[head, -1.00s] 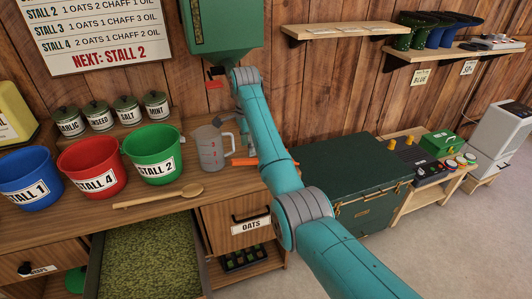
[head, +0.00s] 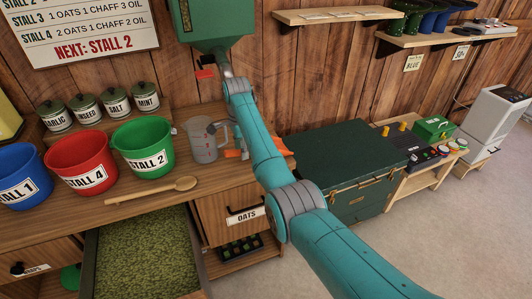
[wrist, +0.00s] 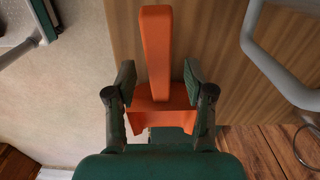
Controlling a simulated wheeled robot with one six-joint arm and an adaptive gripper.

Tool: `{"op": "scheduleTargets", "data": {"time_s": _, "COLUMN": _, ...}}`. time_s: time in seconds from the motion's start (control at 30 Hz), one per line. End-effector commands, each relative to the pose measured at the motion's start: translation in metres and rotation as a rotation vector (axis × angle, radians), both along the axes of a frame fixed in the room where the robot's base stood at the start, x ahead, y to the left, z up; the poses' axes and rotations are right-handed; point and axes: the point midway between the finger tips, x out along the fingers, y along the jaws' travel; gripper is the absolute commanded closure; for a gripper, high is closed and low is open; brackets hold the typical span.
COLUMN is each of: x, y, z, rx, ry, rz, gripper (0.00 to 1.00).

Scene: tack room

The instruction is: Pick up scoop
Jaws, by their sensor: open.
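The orange scoop (head: 235,153) lies on the wooden counter, right of the clear measuring jug, partly hidden by my arm in the head view. In the wrist view the scoop's long handle (wrist: 156,48) points up the picture, and its wider part sits below it. My gripper (wrist: 160,80) is open, with one dark green finger on each side of the scoop where the handle meets the wider part. Gaps show between the fingers and the handle. In the head view my gripper is hidden behind my arm.
The measuring jug (head: 202,142) stands close left of the scoop; its handle (wrist: 255,45) shows in the wrist view. A green dispenser (head: 212,25) hangs above. A dark green chest (head: 345,150) stands to the right.

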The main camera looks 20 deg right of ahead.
Motion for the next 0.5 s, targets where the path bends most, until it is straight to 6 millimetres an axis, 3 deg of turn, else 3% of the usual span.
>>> {"op": "scheduleTargets", "data": {"time_s": 0.13, "x": -0.0004, "y": 0.0001, "z": -0.0124, "rx": 0.0, "ry": 0.001, "rz": 0.0, "gripper": 0.47}}
{"op": "scheduleTargets", "data": {"time_s": 0.37, "x": -0.0002, "y": 0.0001, "z": -0.0138, "rx": 0.0, "ry": 0.0, "rz": 0.0, "gripper": 0.47}}
{"op": "scheduleTargets", "data": {"time_s": 0.5, "x": -0.0001, "y": 0.0001, "z": -0.0136, "rx": 0.0, "ry": -0.001, "rz": 0.0, "gripper": 0.77}}
